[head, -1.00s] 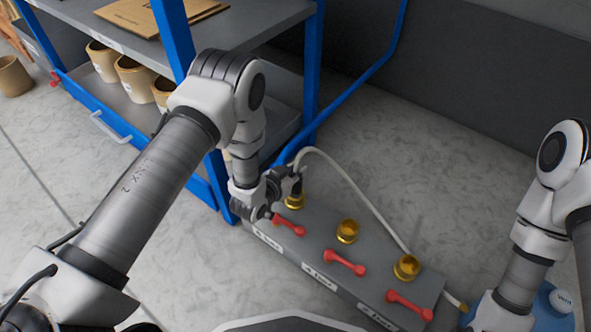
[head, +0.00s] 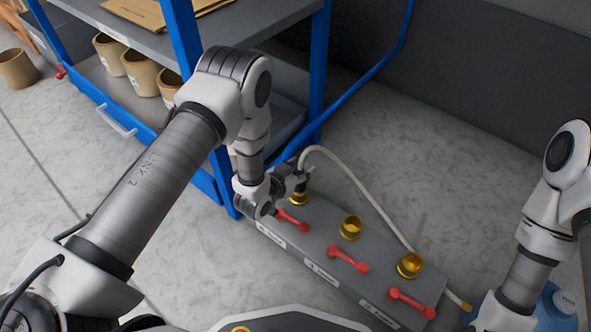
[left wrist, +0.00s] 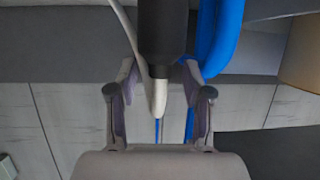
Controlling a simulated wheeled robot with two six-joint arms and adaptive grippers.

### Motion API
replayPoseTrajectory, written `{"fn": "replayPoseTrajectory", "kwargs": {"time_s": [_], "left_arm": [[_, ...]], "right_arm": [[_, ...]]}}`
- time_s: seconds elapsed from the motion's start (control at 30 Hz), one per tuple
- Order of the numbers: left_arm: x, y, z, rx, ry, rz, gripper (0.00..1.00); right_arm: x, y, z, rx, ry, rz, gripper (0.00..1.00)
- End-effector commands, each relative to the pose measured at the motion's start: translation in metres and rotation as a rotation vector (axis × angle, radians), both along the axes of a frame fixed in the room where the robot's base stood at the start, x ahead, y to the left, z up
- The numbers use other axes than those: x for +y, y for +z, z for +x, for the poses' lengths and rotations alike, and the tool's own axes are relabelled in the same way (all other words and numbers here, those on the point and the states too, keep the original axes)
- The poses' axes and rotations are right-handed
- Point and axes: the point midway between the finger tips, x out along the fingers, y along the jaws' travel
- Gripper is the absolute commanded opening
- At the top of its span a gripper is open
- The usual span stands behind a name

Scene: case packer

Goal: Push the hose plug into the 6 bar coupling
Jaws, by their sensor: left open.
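A grey manifold block (head: 325,237) on the floor carries brass couplings: a left one (head: 299,199), a middle one (head: 351,227) and a right one (head: 410,265). A red lever sits in front of each. The front labels are too small to read. The dark hose plug (left wrist: 163,28) stands upright at the left coupling, its pale hose (head: 345,168) arching over to the right. Seating depth is hidden. My left gripper (head: 298,180) is beside the plug; in the left wrist view its open fingers (left wrist: 159,72) stand either side of plug and hose, apart from them. My right gripper is out of view.
A blue-framed shelf (head: 180,45) with brown pots (head: 140,72) stands close to my left arm. A blue bottle (head: 550,308) is at lower right, by my right arm. A dark wall rises behind the block. Floor is clear between block and wall.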

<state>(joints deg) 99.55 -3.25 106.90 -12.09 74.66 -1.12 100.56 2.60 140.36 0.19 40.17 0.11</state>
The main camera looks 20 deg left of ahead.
Motion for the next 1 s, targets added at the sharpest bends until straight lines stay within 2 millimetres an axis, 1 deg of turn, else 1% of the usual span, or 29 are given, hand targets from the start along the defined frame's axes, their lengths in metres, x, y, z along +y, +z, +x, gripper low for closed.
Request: {"fn": "replayPoseTrajectory", "kwargs": {"time_s": [0.07,0.17,0.4,0.5,0.63,1.0], "left_arm": [[0.002,0.003,-0.007,0.003,0.0,0.0,0.5],[0.007,0.01,-0.024,0.003,0.001,0.0,0.5],[0.023,0.034,-0.079,0.003,0.003,0.0,0.5],[0.027,0.041,-0.095,0.002,0.002,-0.001,0.5],[0.029,0.045,-0.104,0.0,0.001,-0.001,0.5],[0.029,0.046,-0.104,-0.001,0.0,0.0,0.5]], "right_arm": [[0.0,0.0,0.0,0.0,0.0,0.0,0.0],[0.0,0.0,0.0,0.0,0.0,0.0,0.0],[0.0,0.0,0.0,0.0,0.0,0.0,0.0],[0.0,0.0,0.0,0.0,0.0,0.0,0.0],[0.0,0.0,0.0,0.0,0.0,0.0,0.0],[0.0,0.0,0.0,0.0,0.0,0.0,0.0]]}}
